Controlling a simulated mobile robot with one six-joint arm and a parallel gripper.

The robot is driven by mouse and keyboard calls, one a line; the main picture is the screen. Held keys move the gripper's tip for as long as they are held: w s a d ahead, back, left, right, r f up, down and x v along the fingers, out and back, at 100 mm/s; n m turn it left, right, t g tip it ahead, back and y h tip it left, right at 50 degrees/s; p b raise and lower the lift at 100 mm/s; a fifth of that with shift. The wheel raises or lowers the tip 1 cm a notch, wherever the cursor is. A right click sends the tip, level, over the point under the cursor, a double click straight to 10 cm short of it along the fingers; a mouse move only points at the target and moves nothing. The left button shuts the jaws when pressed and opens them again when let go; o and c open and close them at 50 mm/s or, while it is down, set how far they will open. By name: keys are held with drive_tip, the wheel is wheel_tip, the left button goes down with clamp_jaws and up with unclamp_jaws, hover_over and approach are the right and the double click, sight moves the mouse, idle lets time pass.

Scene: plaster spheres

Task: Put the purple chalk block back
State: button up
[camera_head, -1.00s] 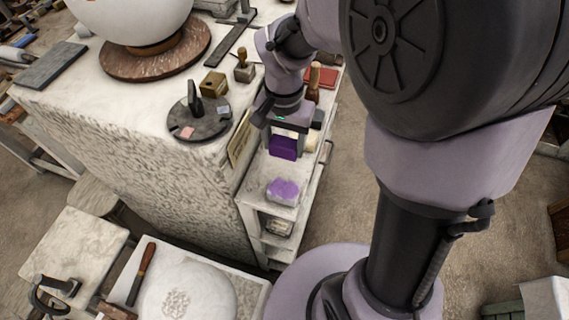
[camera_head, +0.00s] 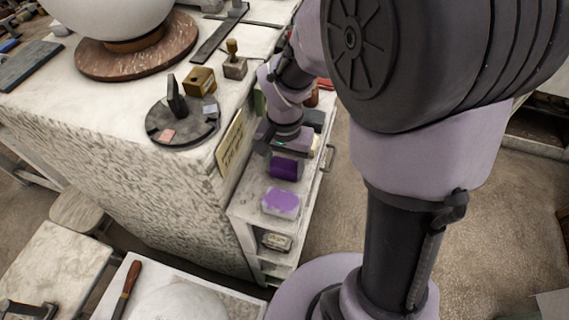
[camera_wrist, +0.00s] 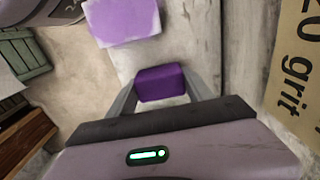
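A dark purple block (camera_head: 285,167) is at the tip of my gripper (camera_head: 283,153), over the narrow white cart (camera_head: 244,207). In the wrist view the purple block (camera_wrist: 161,82) sits between the two fingers of my gripper (camera_wrist: 161,88), which touch its sides. I cannot tell whether its underside touches the cart top. A lavender piece with whitish edges (camera_head: 281,203) lies on the near part of the cart top, apart from the block. It also shows in the wrist view (camera_wrist: 122,20), beyond the block.
A rough plaster-covered worktable (camera_head: 120,150) stands close along the cart's left side. A "grit" sign (camera_head: 231,143) is on its side. A dark round disc (camera_head: 183,121) and a small brass block (camera_head: 200,80) lie on top. Floor is open right of the cart.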

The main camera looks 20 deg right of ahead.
sight(285, 165)
drive_tip(key=o, duration=0.4)
wheel_tip(285, 165, up, 13)
drive_tip(key=p, duration=0.6)
drive_tip(key=s+a+r+n+t+y, duration=0.1)
drive_tip(key=s+a+r+t, duration=0.1)
drive_tip(key=s, duration=0.4)
drive_tip(key=s+a+r+n+t+y, duration=0.1)
drive_tip(key=s+a+r+t, duration=0.1)
drive_tip(key=s+r, duration=0.4)
drive_tip(key=shift+s+r+n+t, duration=0.35)
drive_tip(key=shift+s+n+t, duration=0.05)
drive_tip(key=shift+t, duration=0.5)
drive_tip(key=shift+b, duration=0.3)
wheel_tip(285, 165, down, 2)
drive_tip(key=shift+f+b, duration=0.25)
drive_tip(key=shift+b, duration=1)
